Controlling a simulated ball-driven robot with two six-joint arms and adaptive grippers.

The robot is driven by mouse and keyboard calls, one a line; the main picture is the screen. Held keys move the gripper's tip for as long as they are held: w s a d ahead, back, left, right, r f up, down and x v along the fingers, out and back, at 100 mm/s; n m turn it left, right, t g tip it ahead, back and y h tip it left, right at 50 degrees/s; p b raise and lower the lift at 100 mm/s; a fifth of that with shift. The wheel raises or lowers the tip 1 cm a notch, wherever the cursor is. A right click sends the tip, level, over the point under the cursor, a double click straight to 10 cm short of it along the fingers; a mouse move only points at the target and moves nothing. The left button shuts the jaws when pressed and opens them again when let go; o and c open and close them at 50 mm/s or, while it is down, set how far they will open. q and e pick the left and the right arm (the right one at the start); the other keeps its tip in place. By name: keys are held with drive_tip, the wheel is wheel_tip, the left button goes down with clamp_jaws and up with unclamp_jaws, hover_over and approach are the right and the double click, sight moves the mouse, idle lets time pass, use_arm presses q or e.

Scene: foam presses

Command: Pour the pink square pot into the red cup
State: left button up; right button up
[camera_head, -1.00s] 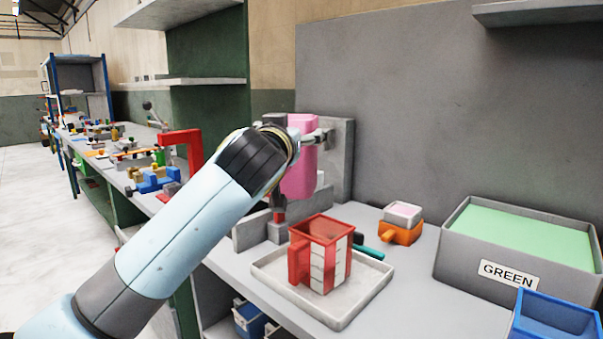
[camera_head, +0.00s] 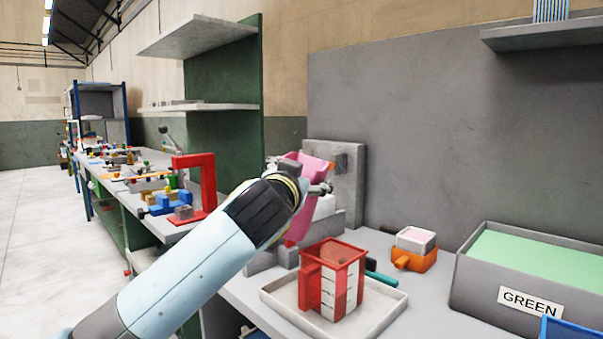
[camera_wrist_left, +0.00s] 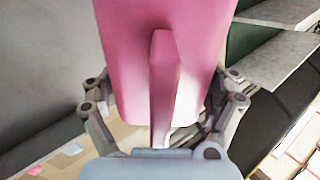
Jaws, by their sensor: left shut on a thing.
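The pink square pot (camera_head: 301,222) is held up by my left gripper (camera_head: 306,186), behind and to the left of the red cup. It is tilted, and my wrist hides part of it. In the left wrist view the pot (camera_wrist_left: 120,60) fills the middle, with its upright handle between the fingers of the left gripper (camera_wrist_left: 165,105). The red cup (camera_head: 322,258), with white marked strips and a handle at left, stands upright on a pale tray (camera_head: 385,312). The pot's contents are hidden, and I see no stream. My right gripper is not in view.
An orange holder (camera_head: 417,259) with a small pale pink-topped block stands behind the tray. A grey bin (camera_head: 475,284) labelled GREEN is at right. A grey upright block (camera_head: 347,190) stands behind the pot. A red frame (camera_head: 207,178) stands on the bench at left.

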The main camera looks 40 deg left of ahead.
sight(302, 221)
use_arm(q)
drive_tip(key=shift+s+a+m+p, duration=0.15)
drive_tip(key=shift+m+p, duration=0.4)
drive_tip(key=shift+m, duration=0.55)
drive_tip(key=shift+d+f+m+p, duration=0.1)
drive_tip(key=shift+f+m+p, duration=0.1)
drive_tip(key=shift+f+m, duration=0.8)
drive_tip(key=shift+d+f+m+p, duration=0.1)
drive_tip(key=shift+f+m+p, duration=0.25)
drive_tip(key=shift+m, duration=1.25)
drive_tip(key=shift+d+f+m+p, duration=0.1)
drive_tip(key=shift+f+m, duration=0.65)
drive_tip(key=shift+m, duration=0.55)
drive_tip(key=shift+w+f, duration=0.2)
drive_tip(key=shift+m, duration=0.3)
drive_tip(key=shift+f+m, duration=0.35)
drive_tip(key=shift+m, duration=0.05)
drive_tip(key=shift+w+d+f+m, duration=0.1)
drive_tip(key=shift+d+f+m, duration=0.1)
drive_tip(key=shift+f+m, duration=0.4)
drive_tip(key=shift+w+d+f+m, duration=0.1)
drive_tip(key=shift+d+f+m, duration=0.05)
drive_tip(key=shift+f+m, duration=0.45)
